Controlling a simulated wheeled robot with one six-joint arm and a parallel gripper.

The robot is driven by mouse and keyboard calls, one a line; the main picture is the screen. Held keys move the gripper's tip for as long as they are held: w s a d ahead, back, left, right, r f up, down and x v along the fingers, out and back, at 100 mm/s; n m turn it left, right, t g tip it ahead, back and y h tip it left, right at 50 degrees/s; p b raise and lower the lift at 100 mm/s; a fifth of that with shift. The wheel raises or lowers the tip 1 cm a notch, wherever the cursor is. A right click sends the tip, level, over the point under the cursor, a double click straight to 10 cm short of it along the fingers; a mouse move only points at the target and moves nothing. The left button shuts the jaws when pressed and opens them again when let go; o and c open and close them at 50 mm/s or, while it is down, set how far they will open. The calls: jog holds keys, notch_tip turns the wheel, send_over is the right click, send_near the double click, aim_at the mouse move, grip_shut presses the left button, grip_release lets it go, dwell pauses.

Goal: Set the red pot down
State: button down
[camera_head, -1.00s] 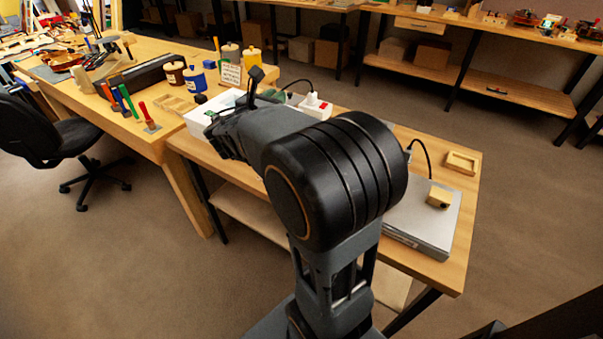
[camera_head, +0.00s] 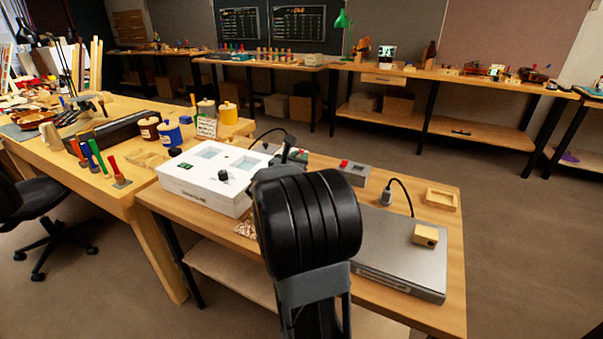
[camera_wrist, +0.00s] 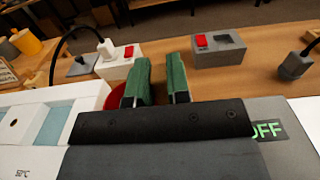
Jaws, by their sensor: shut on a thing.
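In the wrist view, a curved red piece of the red pot (camera_wrist: 117,97) shows just left of my gripper's left finger. The rest of it is hidden behind the fingers and the dark gripper body. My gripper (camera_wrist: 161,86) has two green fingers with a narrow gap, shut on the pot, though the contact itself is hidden. In the head view my own arm hides the pot and the fingers. I cannot tell whether the pot touches a surface.
Behind are a grey switch box (camera_head: 352,173), a cable plug (camera_head: 386,195) and a wooden tray (camera_head: 441,199).

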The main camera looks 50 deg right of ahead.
jog(key=shift+d+f, duration=0.25)
jog(key=shift+f, duration=0.05)
jog(key=shift+s+d+f+b, duration=0.15)
jog(key=shift+f+b, duration=0.35)
jog(key=shift+f, duration=1.25)
jog(key=shift+f, duration=0.15)
jog(key=c, duration=1.1)
grip_release()
jog(key=shift+r, duration=0.25)
jog(key=v, duration=1.2)
jog(key=shift+p, duration=0.4)
